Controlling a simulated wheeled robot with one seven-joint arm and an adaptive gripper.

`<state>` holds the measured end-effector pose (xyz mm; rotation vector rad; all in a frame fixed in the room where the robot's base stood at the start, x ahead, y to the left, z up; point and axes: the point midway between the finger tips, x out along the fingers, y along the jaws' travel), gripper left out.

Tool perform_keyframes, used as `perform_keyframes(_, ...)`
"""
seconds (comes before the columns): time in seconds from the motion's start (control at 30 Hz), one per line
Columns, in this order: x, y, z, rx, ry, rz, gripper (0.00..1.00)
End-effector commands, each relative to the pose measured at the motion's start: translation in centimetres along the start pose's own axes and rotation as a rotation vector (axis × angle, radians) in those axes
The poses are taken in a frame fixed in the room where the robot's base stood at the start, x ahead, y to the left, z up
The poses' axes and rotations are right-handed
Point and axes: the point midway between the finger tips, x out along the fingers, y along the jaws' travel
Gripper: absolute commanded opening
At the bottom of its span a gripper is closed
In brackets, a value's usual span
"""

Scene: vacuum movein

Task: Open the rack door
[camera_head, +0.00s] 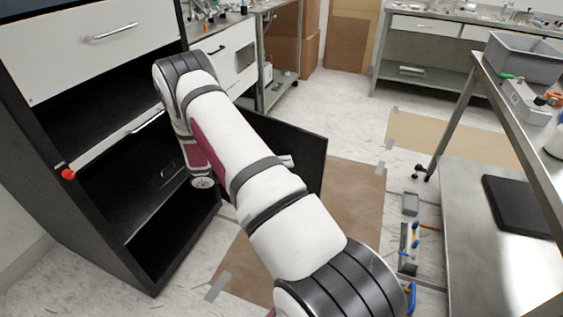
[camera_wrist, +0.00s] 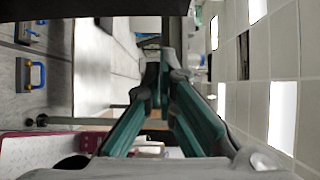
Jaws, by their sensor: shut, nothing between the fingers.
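The black rack (camera_head: 150,268) stands at the left in the head view, with its dark interior and shelves showing. A black door panel (camera_head: 305,150) stands out from the rack's right side, swung open at a wide angle. My arm crosses in front of the door and hides part of it and its hinge side. My gripper is hidden in the head view. In the wrist view its green-padded fingers (camera_wrist: 165,75) run together and are shut with nothing held. I cannot make out the door clearly in the wrist view or tell whether the fingers touch it.
A white drawer (camera_head: 85,50) with a metal handle is at the rack's top, and a red button (camera_head: 68,174) is on its side. A steel table (camera_head: 465,215) stands at the right. Small tools lie on the floor beside a brown mat (camera_head: 352,205).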

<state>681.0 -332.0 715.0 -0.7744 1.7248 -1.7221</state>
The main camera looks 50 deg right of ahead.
Motion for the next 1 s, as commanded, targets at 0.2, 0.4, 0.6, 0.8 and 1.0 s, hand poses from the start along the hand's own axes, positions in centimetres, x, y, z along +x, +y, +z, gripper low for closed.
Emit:
perform_keyframes(0.2,4.5,0.0,-0.1,0.001,0.006,0.001,0.00)
perform_keyframes(0.4,7.5,0.2,0.9,0.004,0.005,0.003,0.00)
perform_keyframes(0.6,8.9,0.1,2.4,0.004,0.004,0.003,0.00)
perform_keyframes(0.8,9.3,0.0,2.8,0.002,0.002,0.002,0.00)
perform_keyframes(1.0,9.3,0.0,2.8,0.002,0.002,0.002,0.00)
